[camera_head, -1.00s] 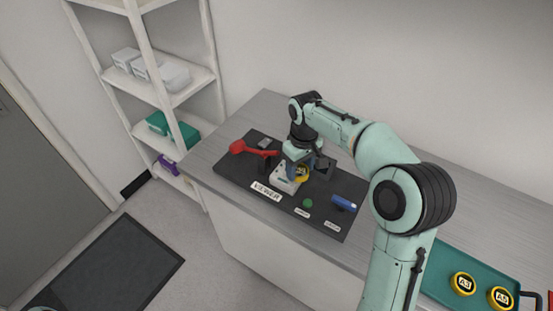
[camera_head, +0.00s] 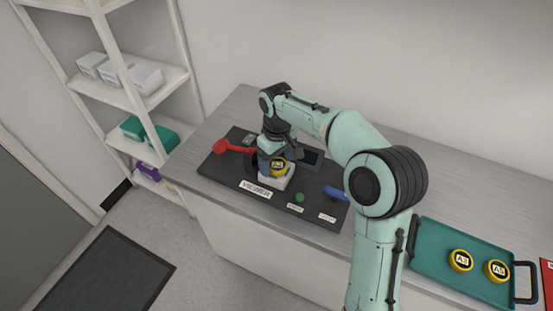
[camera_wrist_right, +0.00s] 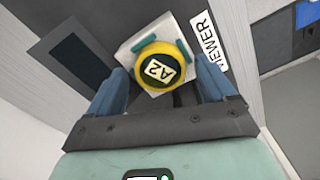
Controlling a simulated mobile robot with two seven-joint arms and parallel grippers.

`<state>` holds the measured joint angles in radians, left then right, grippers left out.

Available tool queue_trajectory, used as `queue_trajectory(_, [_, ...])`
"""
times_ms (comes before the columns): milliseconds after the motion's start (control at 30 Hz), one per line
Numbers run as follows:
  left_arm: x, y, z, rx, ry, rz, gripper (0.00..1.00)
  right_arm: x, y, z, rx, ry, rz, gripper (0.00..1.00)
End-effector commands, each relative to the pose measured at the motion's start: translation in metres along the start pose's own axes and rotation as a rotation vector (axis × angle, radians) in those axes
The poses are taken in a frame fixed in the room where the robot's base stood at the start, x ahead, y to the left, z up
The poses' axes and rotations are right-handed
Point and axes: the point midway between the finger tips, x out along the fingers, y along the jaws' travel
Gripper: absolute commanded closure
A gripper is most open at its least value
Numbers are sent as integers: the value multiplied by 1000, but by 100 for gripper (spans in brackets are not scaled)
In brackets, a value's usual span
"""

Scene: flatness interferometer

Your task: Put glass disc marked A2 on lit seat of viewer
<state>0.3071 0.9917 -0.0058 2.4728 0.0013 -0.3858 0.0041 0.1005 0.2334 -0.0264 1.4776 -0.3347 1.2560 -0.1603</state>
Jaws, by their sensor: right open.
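The glass disc marked A2 (camera_head: 279,167) has a yellow rim and a dark face with a white label. It is on the white block (camera_head: 282,182) of the viewer. The right wrist view shows the disc (camera_wrist_right: 163,66) over the white block (camera_wrist_right: 133,48), between small teal pieces. My right gripper (camera_head: 270,158) is open around the disc. In the wrist view its blue fingers (camera_wrist_right: 162,78) stand apart, with gaps beside the disc. The disc hides the seat under it, so I cannot tell whether it is lit. My left gripper is not in view.
A teal tray (camera_head: 430,262) at the right holds discs A3 (camera_head: 460,260) and A5 (camera_head: 497,270). Grey bench (camera_head: 480,205) behind the tray is clear.

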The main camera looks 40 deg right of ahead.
Motion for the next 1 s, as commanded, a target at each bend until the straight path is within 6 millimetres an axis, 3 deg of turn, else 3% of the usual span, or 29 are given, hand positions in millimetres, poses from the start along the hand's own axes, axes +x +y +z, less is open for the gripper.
queue_trajectory(167, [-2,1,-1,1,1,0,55,-10,0,-1,0,3,0,17])
queue_trajectory(500, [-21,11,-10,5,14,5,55,-81,0,-2,0,8,1,17])
queue_trajectory(700, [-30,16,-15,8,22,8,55,-112,0,-1,-1,5,1,17])
queue_trajectory(1000, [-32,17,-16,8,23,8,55,-121,0,0,0,1,0,17])
